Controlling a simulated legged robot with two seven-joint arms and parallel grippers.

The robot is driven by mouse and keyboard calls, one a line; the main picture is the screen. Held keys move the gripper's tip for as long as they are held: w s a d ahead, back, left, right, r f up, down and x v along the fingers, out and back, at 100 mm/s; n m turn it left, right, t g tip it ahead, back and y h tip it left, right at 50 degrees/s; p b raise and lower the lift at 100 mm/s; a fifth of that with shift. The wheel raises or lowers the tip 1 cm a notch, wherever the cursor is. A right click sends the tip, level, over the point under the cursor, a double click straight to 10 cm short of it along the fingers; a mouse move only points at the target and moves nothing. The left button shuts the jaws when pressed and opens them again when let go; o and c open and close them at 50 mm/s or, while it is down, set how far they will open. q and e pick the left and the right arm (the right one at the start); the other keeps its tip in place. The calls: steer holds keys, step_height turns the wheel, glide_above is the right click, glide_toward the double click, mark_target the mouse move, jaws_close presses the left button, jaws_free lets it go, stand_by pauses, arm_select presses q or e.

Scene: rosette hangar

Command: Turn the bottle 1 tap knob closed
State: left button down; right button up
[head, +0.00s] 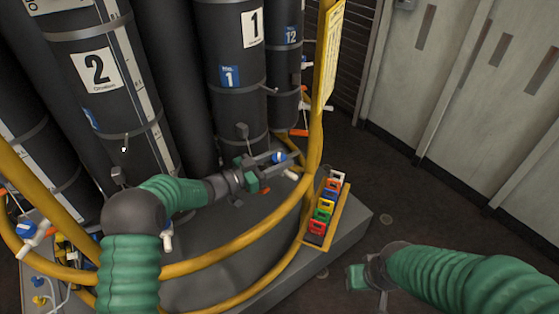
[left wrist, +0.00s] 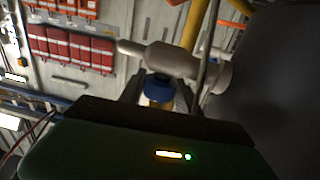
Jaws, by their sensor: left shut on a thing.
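Bottle 1 (head: 236,105) is a tall dark cylinder with a white "1" label and a blue tag. Its tap knob (head: 278,157) is blue and sits low, in front of the bottle's foot. My left gripper (head: 277,163) reaches in from the left and is shut on this knob. In the left wrist view the blue knob (left wrist: 158,88) sits between the fingers, below the pale grey tap body (left wrist: 178,62). The fingers hide part of the knob. My right gripper (head: 368,284) hangs over the floor at lower right, away from the taps; its jaw opening is unclear.
Bottle 2 (head: 105,105) and bottle 12 (head: 286,60) stand on either side. A yellow rail (head: 235,242) curves in front of the bottles, close to my left arm. A rack of coloured tags (head: 320,222) stands right of the rail. Floor (head: 430,205) at right is clear.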

mark_target(279, 156)
arm_select(q)
steer(key=c, duration=0.9)
jaws_free()
steer(key=shift+w, duration=0.1)
steer(key=shift+o, duration=0.2)
step_height(279, 156, up, 3)
steer(key=shift+r+b, duration=0.1)
steer(key=shift+b, duration=0.2)
steer(key=s+r+b, duration=0.1)
steer(key=s, duration=1.5)
steer(key=shift+r, duration=0.35)
steer(key=shift+a, duration=0.1)
